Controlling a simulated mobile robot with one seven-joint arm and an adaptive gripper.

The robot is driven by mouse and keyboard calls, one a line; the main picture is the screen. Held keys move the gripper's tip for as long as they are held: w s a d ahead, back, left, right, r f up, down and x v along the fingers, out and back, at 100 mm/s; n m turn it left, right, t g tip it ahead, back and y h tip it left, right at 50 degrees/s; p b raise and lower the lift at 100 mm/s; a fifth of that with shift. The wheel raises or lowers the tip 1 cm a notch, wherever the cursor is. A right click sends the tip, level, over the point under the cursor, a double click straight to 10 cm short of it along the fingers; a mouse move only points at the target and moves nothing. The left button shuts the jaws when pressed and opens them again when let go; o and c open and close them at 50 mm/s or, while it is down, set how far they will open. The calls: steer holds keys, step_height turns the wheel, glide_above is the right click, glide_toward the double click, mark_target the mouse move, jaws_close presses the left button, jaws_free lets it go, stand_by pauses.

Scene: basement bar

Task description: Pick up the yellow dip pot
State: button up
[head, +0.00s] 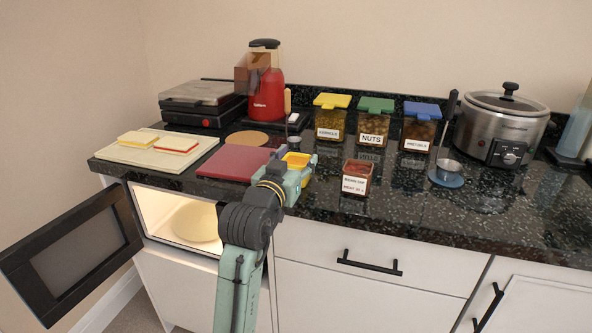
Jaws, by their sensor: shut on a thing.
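The yellow dip pot (296,160) is at the end of my arm, at the counter's front part, right of the dark red board. My gripper (297,168) is shut on the yellow dip pot. The fingers and wrist hide part of the pot, so I cannot tell whether its base touches the counter.
A dark red board (232,164) lies just left of my gripper. A labelled jar (357,177) stands to the right. Lidded jars (373,122) and a slow cooker (500,125) stand behind. A microwave door (72,258) hangs open below left. Dark counter (440,215) is clear at front right.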

steer(key=shift+c, duration=0.7)
steer(key=shift+r, duration=0.15)
